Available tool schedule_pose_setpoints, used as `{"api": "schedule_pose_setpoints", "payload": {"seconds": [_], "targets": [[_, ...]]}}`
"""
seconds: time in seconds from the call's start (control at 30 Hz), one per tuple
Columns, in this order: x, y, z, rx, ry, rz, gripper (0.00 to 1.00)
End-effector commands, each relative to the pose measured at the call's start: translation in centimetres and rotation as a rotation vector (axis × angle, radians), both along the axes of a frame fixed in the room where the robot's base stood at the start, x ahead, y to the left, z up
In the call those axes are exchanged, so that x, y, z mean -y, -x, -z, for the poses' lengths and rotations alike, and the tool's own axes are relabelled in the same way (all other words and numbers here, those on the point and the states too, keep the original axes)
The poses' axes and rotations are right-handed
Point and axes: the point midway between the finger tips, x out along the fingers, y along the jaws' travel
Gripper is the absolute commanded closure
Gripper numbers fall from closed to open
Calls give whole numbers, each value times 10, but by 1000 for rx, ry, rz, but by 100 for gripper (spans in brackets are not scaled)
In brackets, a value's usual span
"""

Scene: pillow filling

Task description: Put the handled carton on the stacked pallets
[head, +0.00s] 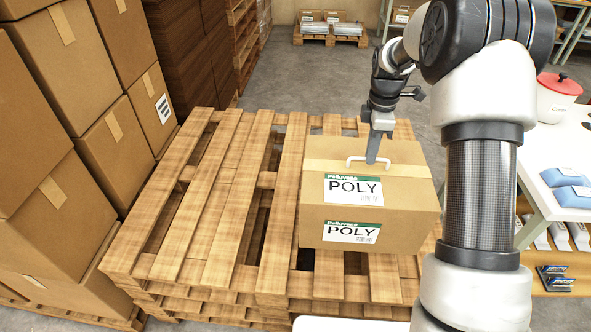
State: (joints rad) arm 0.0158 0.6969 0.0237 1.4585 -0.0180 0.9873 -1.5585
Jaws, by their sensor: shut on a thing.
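The handled carton (400,194) is a brown box with a white handle (368,160) on top and two labels reading POLY. It is at the right part of the stacked pallets (222,255) in the head view. My gripper (373,158) points down at the carton's top and is shut on the handle. The carton looks level and hides the pallet slats behind it. I cannot tell whether its underside touches the pallets or hangs just above them. The left part of the top pallet is bare.
Tall stacks of brown boxes (62,75) stand close along the left side. A white table (545,200) with a red-lidded pot (558,95) and blue packs (565,186) is at the right. Another loaded pallet (330,38) is far back. The grey floor between is clear.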

Motion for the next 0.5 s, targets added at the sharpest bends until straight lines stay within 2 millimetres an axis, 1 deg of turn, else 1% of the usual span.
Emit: {"api": "schedule_pose_setpoints", "payload": {"seconds": [0.07, 0.17, 0.27, 0.4, 0.5], "targets": [[0, -1, -3, 5, 0, 0, 100], [0, -1, 1, 3, 0, 0, 100], [0, -1, 15, 2, 0, 0, 100], [0, -1, 38, 2, 1, 0, 100], [0, -1, 51, 3, 1, -1, 100]]}}
